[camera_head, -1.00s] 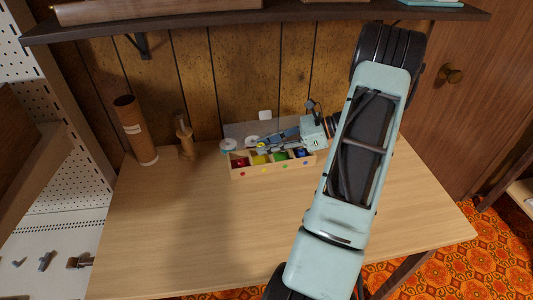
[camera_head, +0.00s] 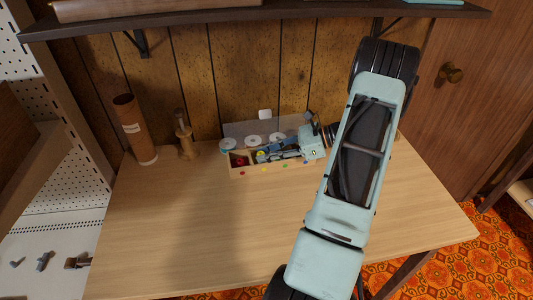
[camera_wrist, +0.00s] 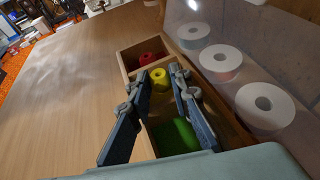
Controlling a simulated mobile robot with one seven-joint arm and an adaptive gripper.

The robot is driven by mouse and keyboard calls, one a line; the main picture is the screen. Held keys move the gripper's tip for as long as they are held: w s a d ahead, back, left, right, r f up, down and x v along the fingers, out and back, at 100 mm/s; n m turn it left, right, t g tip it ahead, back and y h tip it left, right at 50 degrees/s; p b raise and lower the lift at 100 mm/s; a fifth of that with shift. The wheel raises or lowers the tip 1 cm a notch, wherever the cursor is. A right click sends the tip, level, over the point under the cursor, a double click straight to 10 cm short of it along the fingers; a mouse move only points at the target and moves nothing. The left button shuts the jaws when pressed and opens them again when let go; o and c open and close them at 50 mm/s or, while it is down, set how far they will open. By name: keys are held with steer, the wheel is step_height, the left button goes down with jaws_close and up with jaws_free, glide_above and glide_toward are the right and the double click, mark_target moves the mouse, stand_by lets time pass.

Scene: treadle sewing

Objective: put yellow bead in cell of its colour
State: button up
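The yellow bead (camera_wrist: 160,78) is a short cylinder with a hole in its top. In the wrist view it stands in the cell beside the red one, between and just beyond my fingertips; it shows small in the head view (camera_head: 261,155). My gripper (camera_wrist: 161,73) has its two fingers spread, with narrow gaps visible beside the bead. The wooden sorting box (camera_head: 246,172) has coloured dots along its front. A red bead (camera_wrist: 147,58) lies in the end cell, and a green patch (camera_wrist: 173,137) shows in a nearer cell. My gripper hides the box's right cells in the head view.
White rings stand in a row behind the box (camera_wrist: 193,32) (camera_wrist: 221,58) (camera_wrist: 265,105). A cardboard tube (camera_head: 135,130) and a wooden stand (camera_head: 186,140) are at the table's back left. The table front (camera_head: 200,230) is clear. A dark shelf (camera_head: 200,22) hangs above.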

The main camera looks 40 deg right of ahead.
steer(key=shift+o, duration=1)
steer(key=shift+s+f, duration=0.15)
steer(key=shift+f, duration=0.3)
steer(key=shift+r, duration=0.15)
steer(key=v, duration=0.3)
steer(key=p+v, duration=0.1)
steer(key=v, duration=0.3)
steer(key=r+v, duration=0.1)
steer(key=v, duration=0.3)
steer(key=shift+r, duration=0.2)
steer(key=shift+s+d+r, duration=0.1)
steer(key=shift+d+r, duration=0.1)
steer(key=shift+d, duration=0.2)
